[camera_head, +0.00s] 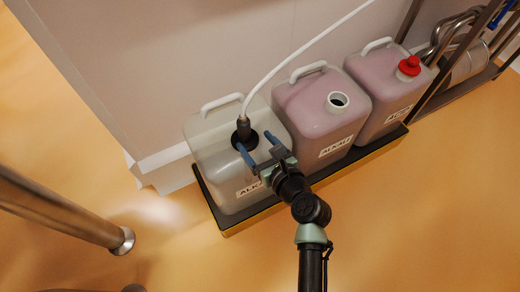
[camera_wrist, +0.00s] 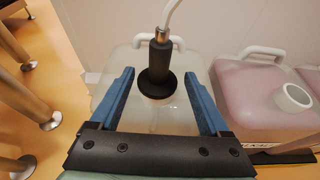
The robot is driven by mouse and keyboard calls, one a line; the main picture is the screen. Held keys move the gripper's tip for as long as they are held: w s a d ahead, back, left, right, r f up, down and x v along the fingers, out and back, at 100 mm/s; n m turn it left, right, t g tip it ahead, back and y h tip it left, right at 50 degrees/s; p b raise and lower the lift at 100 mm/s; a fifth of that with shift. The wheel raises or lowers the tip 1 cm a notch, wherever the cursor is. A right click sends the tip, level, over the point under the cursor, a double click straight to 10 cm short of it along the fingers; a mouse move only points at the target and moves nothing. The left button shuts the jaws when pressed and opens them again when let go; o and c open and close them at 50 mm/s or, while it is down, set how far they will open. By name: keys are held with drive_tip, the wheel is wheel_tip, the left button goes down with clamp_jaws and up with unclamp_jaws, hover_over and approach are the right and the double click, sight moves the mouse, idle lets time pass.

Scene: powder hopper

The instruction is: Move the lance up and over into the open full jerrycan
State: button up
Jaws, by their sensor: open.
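The lance (camera_head: 243,130) has a black grip and collar with a white hose rising from its top. It stands upright in the neck of the left jerrycan (camera_head: 208,140), which looks pale and nearly clear. In the wrist view the lance (camera_wrist: 160,60) is ahead of and between the blue fingers of my gripper (camera_wrist: 159,98), which are spread apart and do not appear to touch it. In the head view my gripper (camera_head: 254,151) reaches in from the front right. The open full jerrycan (camera_head: 310,118) is pink with an uncapped white neck (camera_head: 337,101), to the right of the left one.
A third pink jerrycan (camera_head: 378,100) with a red cap (camera_head: 409,66) stands at the right. All three stand on a dark tray (camera_head: 383,141) with a yellow edge, against a pale wall. Metal posts (camera_head: 60,210) stand at the left. A rack (camera_head: 470,65) is at the far right.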

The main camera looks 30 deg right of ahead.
sight(247, 132)
drive_tip(key=b+x, duration=0.2)
drive_tip(key=x, duration=0.6)
drive_tip(key=shift+b, duration=0.4)
clamp_jaws()
idle(1.1)
